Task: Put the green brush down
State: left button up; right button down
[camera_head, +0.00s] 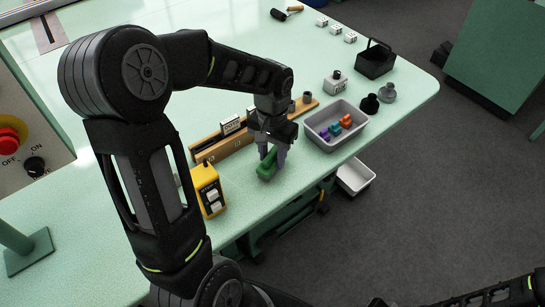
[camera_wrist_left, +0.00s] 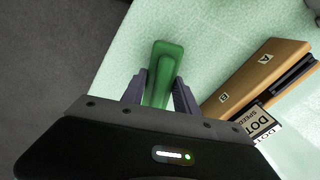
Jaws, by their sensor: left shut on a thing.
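The green brush (camera_head: 266,168) is between the purple-grey fingers of my left gripper (camera_head: 273,154), over the pale green table near its front edge. In the left wrist view the green brush (camera_wrist_left: 164,70) sticks out beyond the fingers of my left gripper (camera_wrist_left: 159,95), which are shut on its sides. I cannot tell whether the brush touches the table. My right gripper is not in view; only part of an arm shows at the bottom right of the head view.
A yellow box with switches (camera_head: 208,190) stands left of the brush. A wooden rack (camera_head: 225,147) lies behind it, also in the wrist view (camera_wrist_left: 262,75). A grey tray (camera_head: 318,137) with small coloured pieces is to the right. Bare table (camera_head: 240,220) lies in front.

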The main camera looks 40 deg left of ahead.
aim_at(272, 152)
pick_arm(q)
jog(key=shift+f, duration=0.5)
jog(key=shift+f, duration=0.15)
jog(key=o, duration=1.2)
notch_tip(272, 152, up, 12)
jog(key=shift+r, duration=0.15)
dwell(0.3)
